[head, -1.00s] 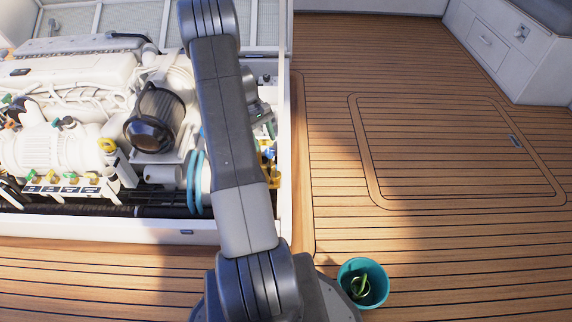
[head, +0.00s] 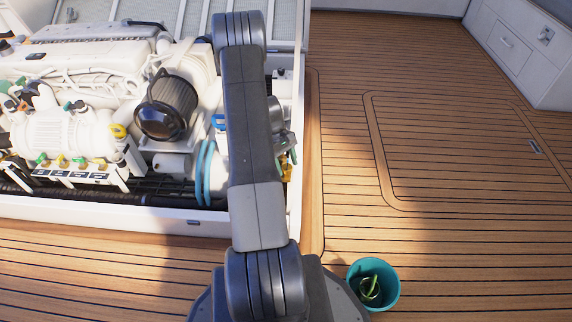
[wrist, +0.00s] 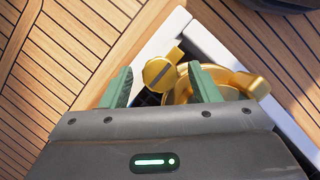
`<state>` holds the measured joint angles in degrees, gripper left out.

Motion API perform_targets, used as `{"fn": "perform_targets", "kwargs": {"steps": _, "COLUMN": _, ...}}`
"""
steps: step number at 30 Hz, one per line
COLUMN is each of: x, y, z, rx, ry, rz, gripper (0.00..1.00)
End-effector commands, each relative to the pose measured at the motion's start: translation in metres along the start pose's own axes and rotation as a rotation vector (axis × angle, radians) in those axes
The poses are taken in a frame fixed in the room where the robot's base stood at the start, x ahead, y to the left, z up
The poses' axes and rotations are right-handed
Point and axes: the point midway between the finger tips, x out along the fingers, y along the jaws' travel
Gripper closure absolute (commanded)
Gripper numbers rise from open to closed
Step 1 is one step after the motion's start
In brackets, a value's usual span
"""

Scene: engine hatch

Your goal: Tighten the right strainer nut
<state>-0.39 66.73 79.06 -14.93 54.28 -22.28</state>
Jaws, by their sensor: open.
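In the wrist view my gripper (wrist: 159,70) is open, its two green fingers apart with nothing held. A round brass piece with a dark slot (wrist: 158,74) shows between and just beyond the fingertips. A larger brass fitting with a curved rim and lugs (wrist: 232,85) lies behind and right of the right finger, which partly covers it. I cannot tell which brass part is the right strainer nut. In the head view only a little brass (head: 287,170) shows at the hatch's right side; my arm hides most of that area and the gripper.
The white engine (head: 75,60) fills the hatch to the left, with a dark round filter (head: 168,105) and blue hoses (head: 205,172) near my arm. The white hatch edge (head: 297,190) borders the wooden deck (head: 450,100). A teal bucket (head: 390,290) stands at front right.

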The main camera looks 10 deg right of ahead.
Motion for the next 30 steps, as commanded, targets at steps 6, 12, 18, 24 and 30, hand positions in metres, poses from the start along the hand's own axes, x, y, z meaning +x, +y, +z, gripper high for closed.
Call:
{"fn": "perform_targets", "kwargs": {"steps": 6, "x": -0.0002, "y": 0.0001, "z": 0.0001, "rx": 0.0, "ry": 0.0, "rz": 0.0, "gripper": 0.48}}
{"fn": "perform_targets", "kwargs": {"steps": 12, "x": -0.0004, "y": 0.0001, "z": 0.0001, "rx": 0.0, "ry": 0.0, "rz": 0.0, "gripper": 0.88}}
{"fn": "perform_targets", "kwargs": {"steps": 18, "x": -0.0006, "y": 0.0002, "z": 0.0002, "rx": 0.007, "ry": 0.0, "rz": -0.003, "gripper": 0.89}}
{"fn": "perform_targets", "kwargs": {"steps": 24, "x": -0.0012, "y": 0.001, "z": 0.0003, "rx": 0.06, "ry": 0.001, "rz": -0.025, "gripper": 0.89}}
{"fn": "perform_targets", "kwargs": {"steps": 30, "x": -0.0018, "y": 0.0021, "z": 0.0004, "rx": 0.179, "ry": 0.001, "rz": -0.074, "gripper": 0.89}}
